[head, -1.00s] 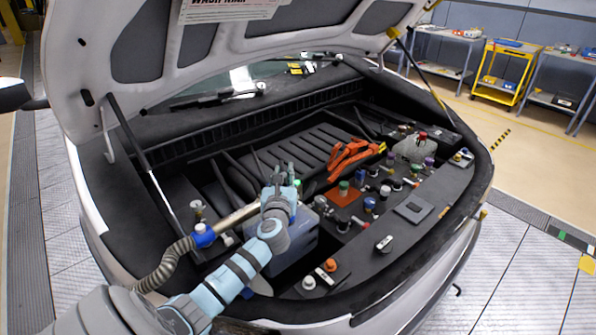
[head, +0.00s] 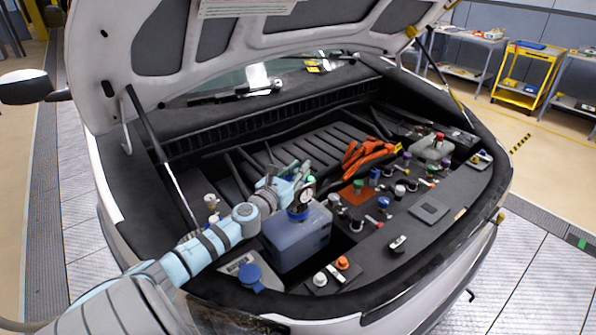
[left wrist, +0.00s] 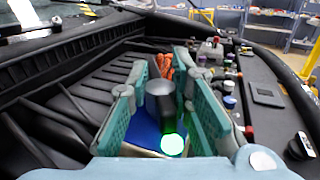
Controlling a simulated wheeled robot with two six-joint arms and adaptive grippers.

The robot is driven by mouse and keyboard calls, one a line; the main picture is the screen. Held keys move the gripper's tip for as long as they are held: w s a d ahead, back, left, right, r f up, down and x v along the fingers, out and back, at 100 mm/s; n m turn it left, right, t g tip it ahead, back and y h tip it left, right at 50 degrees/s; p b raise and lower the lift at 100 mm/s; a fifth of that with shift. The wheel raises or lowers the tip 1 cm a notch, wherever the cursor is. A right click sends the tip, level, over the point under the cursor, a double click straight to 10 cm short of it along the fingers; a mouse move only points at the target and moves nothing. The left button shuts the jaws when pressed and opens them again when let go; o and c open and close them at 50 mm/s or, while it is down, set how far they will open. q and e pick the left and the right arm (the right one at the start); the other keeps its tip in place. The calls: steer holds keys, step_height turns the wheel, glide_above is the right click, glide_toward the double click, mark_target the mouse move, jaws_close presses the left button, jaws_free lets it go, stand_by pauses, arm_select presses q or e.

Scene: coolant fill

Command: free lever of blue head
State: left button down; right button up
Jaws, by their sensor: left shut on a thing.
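The blue head (head: 297,214) with a round white-faced gauge (head: 306,196) stands upright on the grey-blue tank (head: 300,242). My left gripper (head: 287,183) reaches over the tank to its top, and a green light shows there. In the left wrist view, the teal fingers of my left gripper (left wrist: 163,105) close around a dark cylinder with a grey top and a glowing green end (left wrist: 172,145). Blue shows beneath it. I cannot make out the lever; the fingers and arm hide part of the head. My right gripper is not in view.
A blue cap (head: 251,275) lies left of the tank. Orange cables (head: 365,158) and several coloured caps fill the bay to the right. The raised hood (head: 185,45) is overhead, and a prop rod (head: 160,160) stands left of my arm.

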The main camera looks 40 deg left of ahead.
arm_select(q)
steer(key=c, duration=1.4)
jaws_free()
steer(key=shift+a+f, duration=0.1)
steer(key=shift+a, duration=0.05)
steer(key=shift+o, duration=0.2)
steer(key=v, duration=1.2)
